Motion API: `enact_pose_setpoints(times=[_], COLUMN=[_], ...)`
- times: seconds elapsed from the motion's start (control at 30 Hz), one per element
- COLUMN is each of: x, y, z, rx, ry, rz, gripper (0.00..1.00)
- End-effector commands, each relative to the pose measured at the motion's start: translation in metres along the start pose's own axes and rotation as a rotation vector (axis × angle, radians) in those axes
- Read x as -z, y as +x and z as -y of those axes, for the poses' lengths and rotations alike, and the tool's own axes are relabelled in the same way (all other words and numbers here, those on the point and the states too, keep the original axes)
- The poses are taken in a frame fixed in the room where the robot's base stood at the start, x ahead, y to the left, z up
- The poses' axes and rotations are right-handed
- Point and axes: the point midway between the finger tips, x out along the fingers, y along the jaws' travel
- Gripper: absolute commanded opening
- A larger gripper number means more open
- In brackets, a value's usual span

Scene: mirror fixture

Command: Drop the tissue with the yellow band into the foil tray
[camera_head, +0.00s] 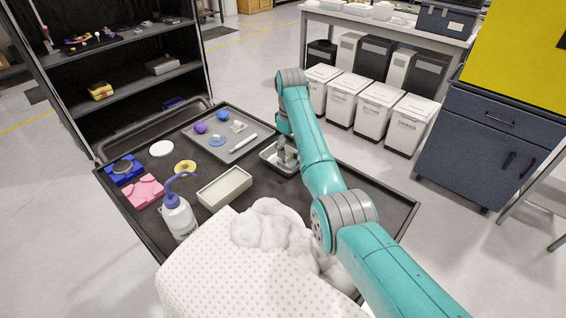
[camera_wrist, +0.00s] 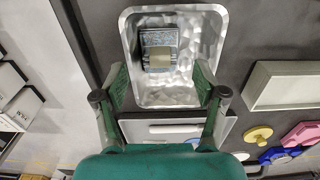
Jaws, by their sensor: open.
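The foil tray (camera_wrist: 136,88) is a shiny silver tray with a raised rim, in the upper middle of the wrist view. A folded grey-blue tissue with a dull yellow band (camera_wrist: 159,38) lies inside it, towards the far end. My gripper (camera_wrist: 160,77) is open, with its fingers apart over the near part of the tray and nothing between them. In the head view the tray (camera_head: 268,156) sits near the back of the dark table, partly hidden by my gripper (camera_head: 286,158). The tissue cannot be made out there.
A grey board (camera_head: 244,150) with small purple and blue items lies left of the foil tray. An empty pale box (camera_head: 224,188), a wash bottle (camera_head: 178,214) and pink and blue pieces stand further left. White fluffy material (camera_head: 268,226) and a dotted sheet cover the front.

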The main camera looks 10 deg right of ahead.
Motion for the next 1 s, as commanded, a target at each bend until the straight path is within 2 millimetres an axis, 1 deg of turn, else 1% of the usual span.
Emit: enact_pose_setpoints(times=[0.13, 0.23, 0.37, 0.5, 0.7, 0.8, 1.0], x=[0.000, 0.000, 0.000, 0.001, 0.000, 0.000, 0.000], y=[-0.001, -0.008, -0.026, -0.049, -0.070, -0.074, -0.075], z=[0.000, 0.000, 0.000, 0.000, 0.000, 0.000, 0.000], rx=[0.000, -0.001, -0.002, -0.001, -0.001, 0.000, 0.000], ry=[0.000, 0.000, 0.000, 0.000, 0.000, 0.000, 0.000], rz=[0.000, -0.001, -0.002, -0.002, -0.001, -0.001, 0.000], gripper=[0.71, 0.71, 0.71, 0.71, 0.71, 0.71, 0.71])
